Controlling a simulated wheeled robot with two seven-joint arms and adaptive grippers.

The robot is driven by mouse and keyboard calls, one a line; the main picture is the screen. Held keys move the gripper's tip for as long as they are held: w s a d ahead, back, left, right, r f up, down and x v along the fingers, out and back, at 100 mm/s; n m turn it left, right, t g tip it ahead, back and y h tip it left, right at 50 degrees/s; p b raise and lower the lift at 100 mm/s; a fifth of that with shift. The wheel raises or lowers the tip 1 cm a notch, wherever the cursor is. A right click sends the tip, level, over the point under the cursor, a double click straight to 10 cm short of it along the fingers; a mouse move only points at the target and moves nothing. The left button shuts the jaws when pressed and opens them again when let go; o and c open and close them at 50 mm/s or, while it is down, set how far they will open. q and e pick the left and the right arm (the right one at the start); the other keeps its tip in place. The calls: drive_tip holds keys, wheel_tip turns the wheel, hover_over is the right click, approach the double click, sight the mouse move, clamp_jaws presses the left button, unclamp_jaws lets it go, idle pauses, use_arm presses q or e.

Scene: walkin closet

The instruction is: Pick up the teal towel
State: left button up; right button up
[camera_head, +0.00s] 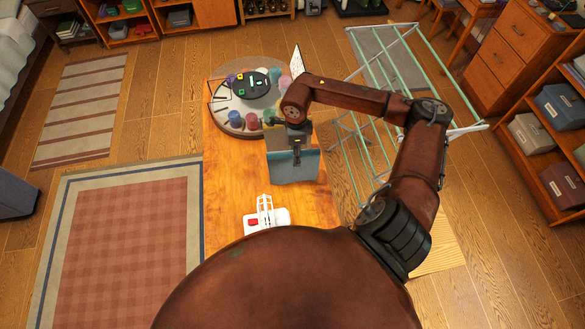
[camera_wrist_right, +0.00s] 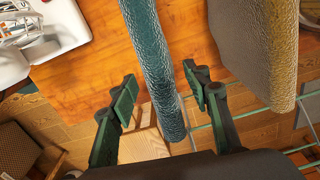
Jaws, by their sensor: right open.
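The teal towel (camera_wrist_right: 150,45) shows in the right wrist view as a long, textured teal shape seen nearly edge-on. In the head view a teal, upright, box-like form (camera_head: 294,173) stands on the wooden table, partly covered by my right gripper (camera_head: 297,150). My right gripper is open in the wrist view (camera_wrist_right: 160,84), with one finger on each side of the teal towel. Gaps show between the fingers and the towel, so it is not gripped. My left gripper is not in view.
A grey-brown textured towel (camera_wrist_right: 255,45) is close to the right finger. A round tray (camera_head: 222,112) with several small items is at the table's far end. A white rack-like item (camera_head: 266,219) is at the near end. A drying rack (camera_head: 352,130) stands right of the table.

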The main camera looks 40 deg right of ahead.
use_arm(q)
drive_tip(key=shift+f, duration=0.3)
use_arm(e)
wheel_tip(320, 180, down, 10)
drive_tip(key=shift+w+a+f, duration=0.15)
drive_tip(key=shift+w+a, duration=0.1)
drive_tip(key=shift+a, duration=0.1)
drive_tip(key=shift+c, duration=0.7)
clamp_jaws()
